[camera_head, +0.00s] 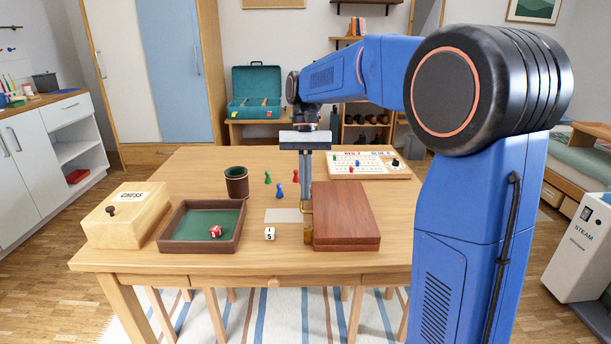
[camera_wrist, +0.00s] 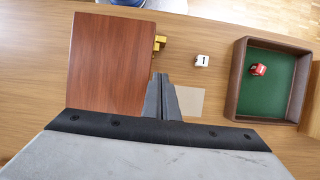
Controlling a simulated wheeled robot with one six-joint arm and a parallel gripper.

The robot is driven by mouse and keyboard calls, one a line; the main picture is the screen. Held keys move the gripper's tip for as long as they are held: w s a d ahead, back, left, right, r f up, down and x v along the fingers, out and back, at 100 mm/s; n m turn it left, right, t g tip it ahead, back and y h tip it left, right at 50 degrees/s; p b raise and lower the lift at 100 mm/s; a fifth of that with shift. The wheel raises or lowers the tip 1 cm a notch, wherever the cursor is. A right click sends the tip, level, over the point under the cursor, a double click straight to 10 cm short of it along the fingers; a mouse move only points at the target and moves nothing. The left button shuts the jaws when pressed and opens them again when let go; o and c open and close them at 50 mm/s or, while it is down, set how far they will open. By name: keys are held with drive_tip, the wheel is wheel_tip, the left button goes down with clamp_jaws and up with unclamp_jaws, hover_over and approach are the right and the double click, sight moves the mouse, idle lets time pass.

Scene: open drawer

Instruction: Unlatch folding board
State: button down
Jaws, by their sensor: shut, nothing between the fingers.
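The folding board (camera_head: 345,212) is a shut reddish-brown wooden case lying flat on the right part of the table. Its top also shows at the left in the wrist view (camera_wrist: 112,62). A brass latch (camera_head: 308,236) sits on its left side in the head view; in the wrist view the brass (camera_wrist: 159,42) shows at the board's right edge. My gripper (camera_head: 305,198) points down beside that edge, shut and empty. In the wrist view its fingertips (camera_wrist: 161,77) are together, close to the latch but apart from it in the picture. Whether it touches the board is unclear.
A pale card (camera_head: 283,215) and a white die (camera_head: 269,234) lie left of the board. A green-lined dice tray (camera_head: 170,246), CHESS box (camera_head: 126,213), dark cup (camera_head: 236,182), several coloured pawns (camera_head: 281,192) and a white game board (camera_head: 369,165) stand around the table.

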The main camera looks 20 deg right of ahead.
sight(308, 234)
drive_tip(key=x, duration=0.4)
drive_tip(key=shift+s+a, duration=0.1)
drive_tip(key=shift+s, duration=0.2)
drive_tip(key=shift+s+a, duration=0.3)
drive_tip(key=shift+s, duration=0.65)
drive_tip(key=shift+s+a, duration=0.25)
drive_tip(key=shift+s, duration=0.4)
